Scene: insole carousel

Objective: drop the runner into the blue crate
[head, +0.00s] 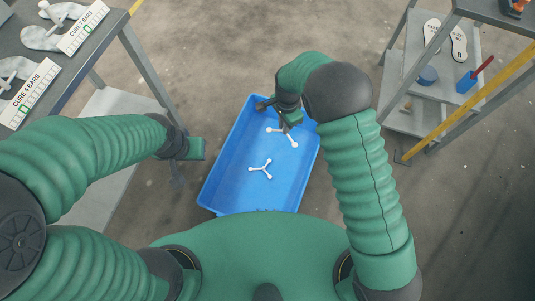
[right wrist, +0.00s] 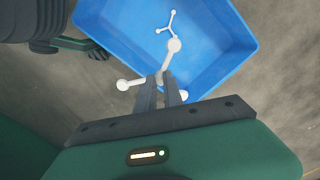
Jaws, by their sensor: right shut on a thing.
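A white three-armed runner (head: 283,133) with round ends is held in my right gripper (head: 284,123), over the far part of the blue crate (head: 235,190). In the right wrist view the dark fingers of my right gripper (right wrist: 165,88) are shut on this runner (right wrist: 169,60), and the crate (right wrist: 220,62) is below it. A second, similar runner (head: 262,170) lies on the crate floor and also shows in the right wrist view (right wrist: 170,24). My left gripper (head: 178,172) hangs empty left of the crate; its finger gap is unclear.
Concrete floor around the crate is clear.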

